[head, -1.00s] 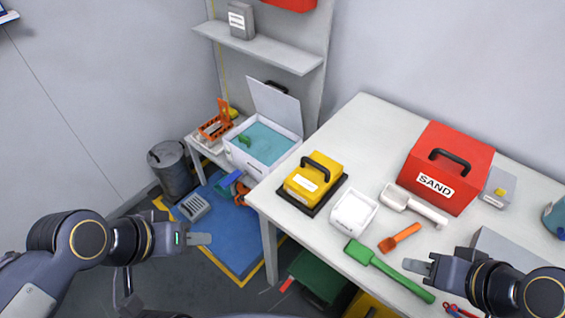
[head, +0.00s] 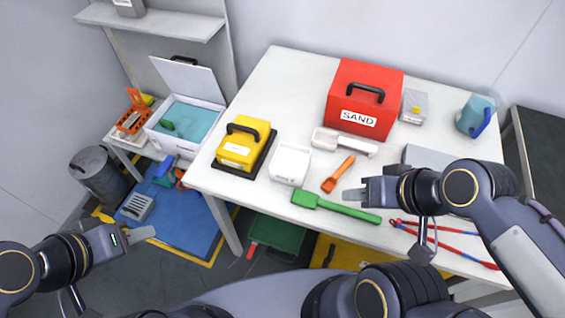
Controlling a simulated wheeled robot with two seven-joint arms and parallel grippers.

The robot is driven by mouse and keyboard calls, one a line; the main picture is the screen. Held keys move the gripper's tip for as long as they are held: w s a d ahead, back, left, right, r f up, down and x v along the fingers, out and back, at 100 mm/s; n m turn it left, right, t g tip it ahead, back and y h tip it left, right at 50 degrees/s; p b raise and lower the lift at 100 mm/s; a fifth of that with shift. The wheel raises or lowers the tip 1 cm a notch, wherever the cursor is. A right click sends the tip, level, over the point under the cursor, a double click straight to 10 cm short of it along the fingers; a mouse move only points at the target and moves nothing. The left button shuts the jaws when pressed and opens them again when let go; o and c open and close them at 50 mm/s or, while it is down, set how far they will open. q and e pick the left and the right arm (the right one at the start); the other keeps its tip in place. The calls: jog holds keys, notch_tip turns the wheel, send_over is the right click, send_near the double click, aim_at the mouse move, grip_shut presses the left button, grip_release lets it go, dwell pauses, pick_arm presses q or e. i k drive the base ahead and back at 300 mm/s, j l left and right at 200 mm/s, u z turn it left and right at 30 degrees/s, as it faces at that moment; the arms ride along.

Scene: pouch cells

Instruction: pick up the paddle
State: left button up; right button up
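The green paddle (head: 335,206) lies flat on the white table near its front edge, its broad end to the left and its handle to the right. My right gripper (head: 352,195) is just above and behind the paddle's handle in the picture, pointing left. I see no object in it, and its finger gap is hidden. I cannot tell whether it touches the paddle. My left gripper (head: 142,233) is low at the left, off the table in front of the blue mat, with nothing visible in it. Its finger gap does not show either.
Near the paddle are an orange scoop (head: 338,174), a white tray (head: 290,164), a white scoop (head: 344,142) and red-blue tongs (head: 440,241). A yellow box (head: 243,146) and a red SAND box (head: 363,95) stand behind. The white table (head: 288,84) is clear at the back left.

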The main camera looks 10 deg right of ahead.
aim_at(301, 197)
jog(key=k+l+u, duration=0.1)
jog(key=u, duration=1.05)
jog(key=k+l, duration=0.15)
jog(key=k, duration=0.25)
jog(key=k+l, duration=0.2)
jog(key=k, duration=0.2)
jog(key=k+l, duration=0.15)
jog(key=k, duration=0.2)
